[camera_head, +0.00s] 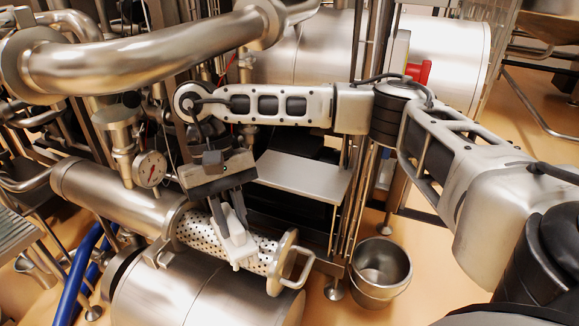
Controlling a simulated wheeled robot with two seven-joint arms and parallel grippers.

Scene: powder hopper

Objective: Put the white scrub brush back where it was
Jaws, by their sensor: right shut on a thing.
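The white scrub brush (238,246) is in the middle of the lower view, in front of a perforated metal cylinder (202,232). My right gripper (229,222) points down and is shut on the brush's upper part. The brush hangs below the fingers, its lower end overlapping the cylinder in the picture. I cannot tell whether it touches the cylinder. My left gripper is not in view.
A flange with a handle (294,262) ends the perforated cylinder. A flat metal shelf (303,176) lies behind, right of the gripper. A metal bucket (380,270) is at the lower right. Large pipes (150,58) and a gauge (150,168) crowd the left.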

